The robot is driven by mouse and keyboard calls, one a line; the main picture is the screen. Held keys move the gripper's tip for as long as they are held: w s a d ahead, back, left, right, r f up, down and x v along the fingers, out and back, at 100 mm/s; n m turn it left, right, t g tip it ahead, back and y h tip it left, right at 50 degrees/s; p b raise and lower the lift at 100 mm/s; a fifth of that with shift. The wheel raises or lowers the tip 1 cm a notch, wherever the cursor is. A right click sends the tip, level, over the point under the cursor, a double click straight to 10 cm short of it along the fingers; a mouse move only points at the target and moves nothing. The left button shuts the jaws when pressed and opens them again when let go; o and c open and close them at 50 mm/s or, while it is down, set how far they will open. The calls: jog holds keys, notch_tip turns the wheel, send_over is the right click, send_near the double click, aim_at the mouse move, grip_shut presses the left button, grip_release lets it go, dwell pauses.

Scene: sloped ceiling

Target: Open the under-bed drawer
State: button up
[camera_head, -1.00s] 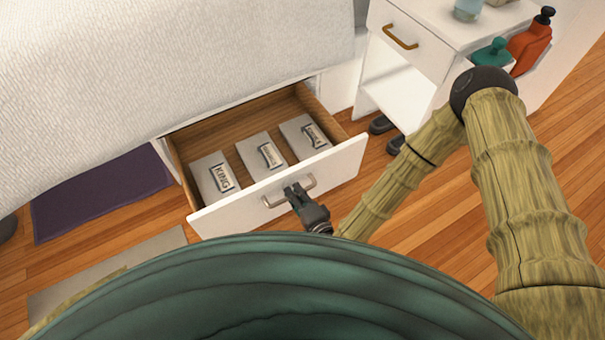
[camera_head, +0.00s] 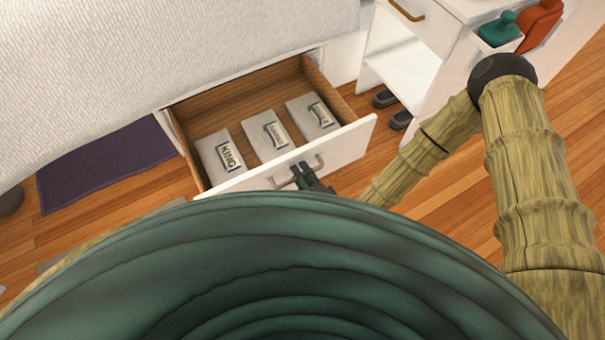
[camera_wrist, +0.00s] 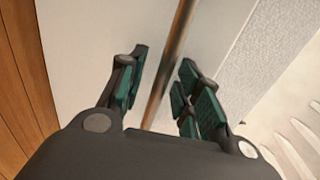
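The under-bed drawer (camera_head: 348,144) stands well out from under the bed, with its wooden inside showing in the head view. Its metal bar handle (camera_head: 318,160) is on the white front and also shows in the wrist view (camera_wrist: 168,65). My gripper (camera_head: 303,172) is at the handle. In the wrist view my gripper's fingers (camera_wrist: 164,80) stand one on each side of the bar, with a visible gap between them. Firm contact with the bar is not visible. Several labelled pale boxes (camera_head: 267,134) lie in the drawer, one marked KING.
The bed with its white cover (camera_head: 170,45) is behind the drawer. A white nightstand (camera_head: 405,65) stands at the right, with dark shoes (camera_head: 385,98) by it. A purple mat (camera_head: 105,165) lies at the left. Wooden floor (camera_head: 430,215) is open at the right.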

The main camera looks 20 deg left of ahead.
jog(key=shift+s+d, duration=0.1)
jog(key=v, duration=1.1)
jog(key=shift+s+d, duration=0.25)
